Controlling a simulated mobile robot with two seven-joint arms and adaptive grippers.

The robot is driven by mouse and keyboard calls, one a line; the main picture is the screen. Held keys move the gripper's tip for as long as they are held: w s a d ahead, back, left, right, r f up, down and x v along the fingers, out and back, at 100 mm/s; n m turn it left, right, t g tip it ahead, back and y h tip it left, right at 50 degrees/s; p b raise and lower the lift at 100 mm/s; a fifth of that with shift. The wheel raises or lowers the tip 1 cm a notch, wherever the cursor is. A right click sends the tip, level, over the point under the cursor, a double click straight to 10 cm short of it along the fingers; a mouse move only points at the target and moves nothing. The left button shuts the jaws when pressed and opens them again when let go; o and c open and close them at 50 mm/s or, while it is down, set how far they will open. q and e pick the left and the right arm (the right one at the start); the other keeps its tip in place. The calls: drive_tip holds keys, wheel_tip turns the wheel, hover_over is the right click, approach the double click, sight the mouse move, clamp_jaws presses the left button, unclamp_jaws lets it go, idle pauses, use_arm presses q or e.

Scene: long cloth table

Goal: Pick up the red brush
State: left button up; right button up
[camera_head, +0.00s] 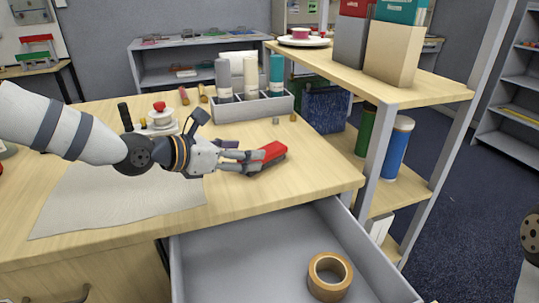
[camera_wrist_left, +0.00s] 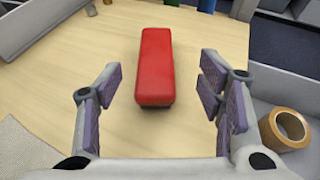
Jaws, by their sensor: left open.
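The red brush (camera_head: 265,156) lies on the wooden table near its right edge. In the left wrist view the red brush (camera_wrist_left: 155,68) is a long red block with a thin dark underside, pointing away from me. My left gripper (camera_head: 242,158) is at the near end of the brush. In the left wrist view my left gripper (camera_wrist_left: 160,95) has its fingers wide apart, one on each side of the brush's near end, with gaps on both sides. My right gripper is not in view.
A grey open drawer (camera_head: 250,270) holding a roll of brown tape (camera_head: 329,276) is below the table's front edge. A grey holder (camera_head: 252,107) with several cylinders stands behind the brush. A shelf (camera_head: 420,92) rises at the right. A grey cloth (camera_head: 110,205) lies left.

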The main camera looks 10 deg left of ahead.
use_arm(q)
drive_tip(key=x, duration=0.2)
drive_tip(key=f+b+x, duration=0.1)
drive_tip(key=x, duration=0.2)
drive_tip(key=b+x, duration=0.1)
drive_tip(key=x, duration=0.1)
drive_tip(key=shift+w+a+f, duration=0.1)
drive_tip(key=shift+a+f, duration=0.15)
drive_tip(key=shift+w+d+r, duration=0.1)
drive_tip(key=shift+w+d, duration=0.05)
drive_tip(key=shift+w, duration=0.1)
drive_tip(key=shift+r, duration=0.2)
drive_tip(key=c, duration=1.3)
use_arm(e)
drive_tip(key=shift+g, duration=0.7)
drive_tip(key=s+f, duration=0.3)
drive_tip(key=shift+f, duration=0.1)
